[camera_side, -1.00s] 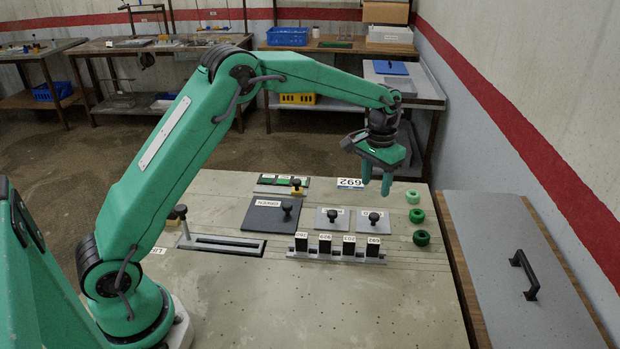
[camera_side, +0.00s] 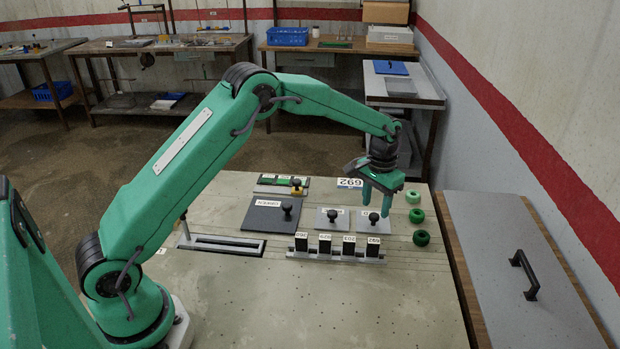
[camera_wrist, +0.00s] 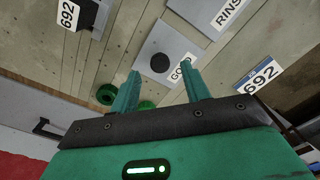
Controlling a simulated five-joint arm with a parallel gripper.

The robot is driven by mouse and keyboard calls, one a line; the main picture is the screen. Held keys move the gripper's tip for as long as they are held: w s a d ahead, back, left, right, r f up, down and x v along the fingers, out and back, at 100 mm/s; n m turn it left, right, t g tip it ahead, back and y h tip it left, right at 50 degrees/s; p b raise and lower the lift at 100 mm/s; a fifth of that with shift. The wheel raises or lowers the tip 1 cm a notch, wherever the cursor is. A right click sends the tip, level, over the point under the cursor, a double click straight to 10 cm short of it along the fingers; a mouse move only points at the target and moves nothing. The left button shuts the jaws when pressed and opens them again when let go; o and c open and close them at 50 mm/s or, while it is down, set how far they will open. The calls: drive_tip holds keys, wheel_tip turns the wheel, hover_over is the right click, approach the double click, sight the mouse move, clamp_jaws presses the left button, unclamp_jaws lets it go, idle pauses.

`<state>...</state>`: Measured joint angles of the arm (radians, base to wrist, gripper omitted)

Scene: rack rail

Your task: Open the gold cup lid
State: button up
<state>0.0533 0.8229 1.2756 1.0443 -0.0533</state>
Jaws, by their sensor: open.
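The gold cup lid (camera_side: 358,227) is a flat grey plate with a black knob (camera_side: 373,218), the right one of two small grey lids. Its GOLD label (camera_wrist: 181,72) reads in the wrist view, where the lid (camera_wrist: 180,45) lies beyond my fingertips and its knob (camera_wrist: 160,62) shows between them in line of sight. My gripper (camera_side: 376,204) is open and empty, pointing down just above the knob. The fingers partly cover the lid's label in the side view. The exact gap to the knob is hard to tell.
The RINSE lid (camera_side: 326,224) sits to the left, beside a larger dark plate (camera_side: 263,222) with a knob. A rack of several numbered black blocks (camera_side: 347,247) stands in front. Green rings (camera_side: 416,215) lie to the right. A grey handled panel (camera_side: 490,235) is further right.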

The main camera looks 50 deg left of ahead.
sight(373, 217)
drive_tip(key=shift+f, duration=1.5)
drive_tip(key=shift+w, duration=0.1)
clamp_jaws()
